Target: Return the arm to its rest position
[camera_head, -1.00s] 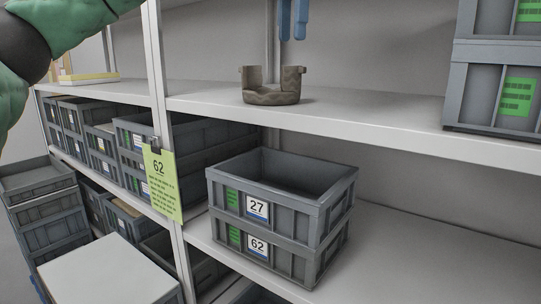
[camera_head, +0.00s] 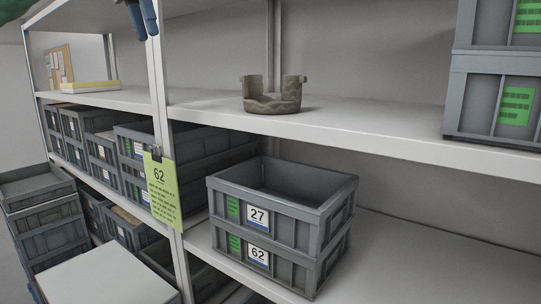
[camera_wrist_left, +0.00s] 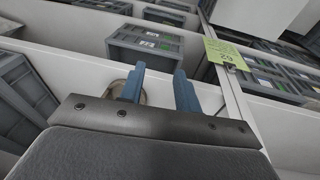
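My left gripper (camera_head: 141,16) is at the top of the head view, beside the shelf upright, with its blue fingers partly cut off by the frame edge. In the left wrist view its two blue fingers (camera_wrist_left: 160,90) stand apart with nothing between them. A brown broken pot (camera_head: 272,97), with raised wall pieces and a gap in its near side, stands on the upper shelf (camera_head: 360,126). The gripper is up and to the left of the pot, clear of it. In the left wrist view the pot (camera_wrist_left: 117,89) is partly hidden behind a finger. My right gripper is not in view.
A green tag (camera_head: 161,190) hangs on the upright. Stacked crates (camera_head: 497,98) stand at right. Open air lies in front of the upper shelf.

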